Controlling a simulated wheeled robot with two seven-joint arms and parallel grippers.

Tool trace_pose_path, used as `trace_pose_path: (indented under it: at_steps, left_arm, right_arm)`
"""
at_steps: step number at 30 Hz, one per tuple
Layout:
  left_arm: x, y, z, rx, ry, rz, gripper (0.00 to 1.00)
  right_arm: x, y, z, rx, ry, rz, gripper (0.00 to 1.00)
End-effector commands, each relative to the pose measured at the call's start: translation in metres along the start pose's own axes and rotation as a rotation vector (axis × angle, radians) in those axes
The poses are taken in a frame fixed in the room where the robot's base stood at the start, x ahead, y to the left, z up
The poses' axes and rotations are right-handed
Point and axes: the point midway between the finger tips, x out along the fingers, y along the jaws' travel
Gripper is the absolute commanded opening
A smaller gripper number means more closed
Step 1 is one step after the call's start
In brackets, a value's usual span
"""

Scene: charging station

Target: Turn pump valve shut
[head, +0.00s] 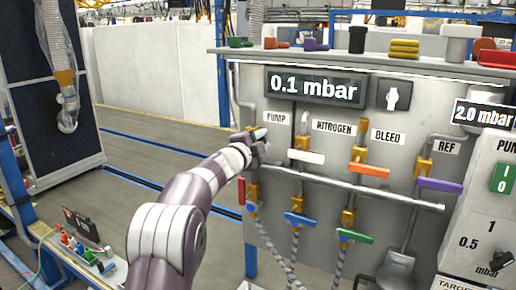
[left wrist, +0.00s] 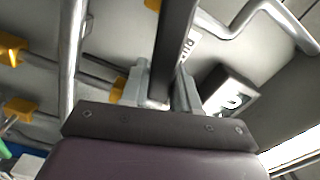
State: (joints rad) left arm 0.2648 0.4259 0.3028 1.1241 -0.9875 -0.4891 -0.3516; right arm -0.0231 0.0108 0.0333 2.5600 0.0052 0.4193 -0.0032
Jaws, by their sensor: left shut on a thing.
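My left gripper (head: 260,146) reaches the panel just below the PUMP label (head: 276,118). Its fingers hide most of the pump valve in the head view. In the left wrist view, the fingers (left wrist: 160,92) are shut around the near end of a dark bar (left wrist: 175,45), which looks like the pump valve's handle. I cannot tell the handle's exact angle to its pipe. My right gripper is in neither view.
A white handle (head: 305,157), an orange handle (head: 370,170) and a purple handle (head: 440,185) sit to the right. A horizontal pipe (head: 340,187) runs below. The display (head: 315,87) reads 0.1 mbar. Several small items stand on the top shelf (head: 350,62).

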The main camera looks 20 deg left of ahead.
Motion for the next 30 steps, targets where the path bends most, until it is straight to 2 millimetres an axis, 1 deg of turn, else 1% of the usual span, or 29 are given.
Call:
trace_pose_path:
  at_steps: [1,3,12,18,30]
  left_arm:
    - [0.000,0.009,0.001,0.033,0.003,0.001,0.00]
    - [0.000,0.012,0.001,0.084,0.003,0.001,0.00]
    - [0.001,0.022,0.002,0.241,0.003,0.005,0.00]
    - [0.001,0.025,0.003,0.289,0.003,0.006,0.00]
    - [0.001,0.027,0.003,0.304,0.003,0.010,0.00]
  right_arm:
    - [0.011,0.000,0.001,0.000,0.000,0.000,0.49]
    - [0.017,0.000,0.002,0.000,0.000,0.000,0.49]
    - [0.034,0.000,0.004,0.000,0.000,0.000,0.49]
    - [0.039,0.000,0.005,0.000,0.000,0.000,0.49]
    - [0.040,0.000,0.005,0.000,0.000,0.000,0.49]
